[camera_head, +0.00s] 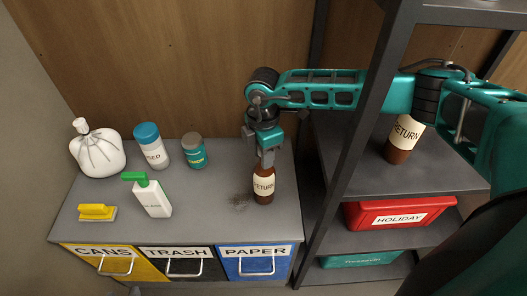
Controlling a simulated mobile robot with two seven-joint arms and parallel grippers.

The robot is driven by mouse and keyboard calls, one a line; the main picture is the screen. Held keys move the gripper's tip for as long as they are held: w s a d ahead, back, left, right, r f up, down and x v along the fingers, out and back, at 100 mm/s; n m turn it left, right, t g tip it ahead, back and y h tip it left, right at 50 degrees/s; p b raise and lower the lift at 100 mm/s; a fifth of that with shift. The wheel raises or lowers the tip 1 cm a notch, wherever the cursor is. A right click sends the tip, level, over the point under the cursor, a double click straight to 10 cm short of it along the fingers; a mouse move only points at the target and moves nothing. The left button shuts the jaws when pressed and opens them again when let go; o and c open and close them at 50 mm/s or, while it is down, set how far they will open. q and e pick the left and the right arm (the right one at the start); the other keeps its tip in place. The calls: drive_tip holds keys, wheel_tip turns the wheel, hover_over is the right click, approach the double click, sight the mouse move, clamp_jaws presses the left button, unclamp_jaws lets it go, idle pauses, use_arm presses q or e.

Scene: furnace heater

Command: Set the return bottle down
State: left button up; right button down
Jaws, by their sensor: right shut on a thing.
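A brown bottle with a pale label reading "RETURN" (264,188) is upright at the right end of the grey counter (215,222). My right gripper (266,160) is shut on its neck from above. The bottle's base is at or very near the counter top; I cannot tell whether it touches. A second brown bottle labelled "RETURN" (400,140) stands on the shelf at the right, partly hidden by my right arm. My left gripper is not in view.
On the counter are a white bag (98,152), a blue-lidded jar (152,150), a teal jar (195,152), a spray bottle (150,197) and a yellow brush (97,212). A dark smudge (240,201) lies left of the bottle. A shelf post (352,135) stands right.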

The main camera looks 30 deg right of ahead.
drive_tip(key=shift+f, duration=0.2)
drive_tip(key=c, duration=0.8)
unclamp_jaws()
